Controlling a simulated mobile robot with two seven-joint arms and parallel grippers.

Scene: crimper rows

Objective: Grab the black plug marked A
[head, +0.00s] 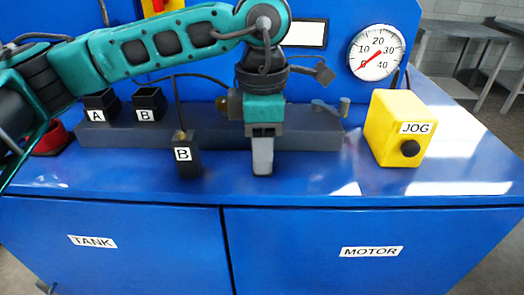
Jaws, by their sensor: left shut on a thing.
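My left gripper (262,165) points straight down in the middle of the head view, over the front of the grey rail. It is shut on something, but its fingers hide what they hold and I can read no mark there. I cannot pick out a plug marked A. A black plug marked B (186,158) stands upright to the left of the gripper, apart from it, with a thin dark cable rising from its top. A black socket box marked A (100,104) and one marked B (150,103) sit at the back left. My right gripper is not in view.
The grey rail (215,138) runs along the blue bench top (315,180). A yellow JOG box (394,125) with a black knob stands to the right. A gauge (377,52) is on the back panel. The bench front is clear; a red item (50,138) lies far left.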

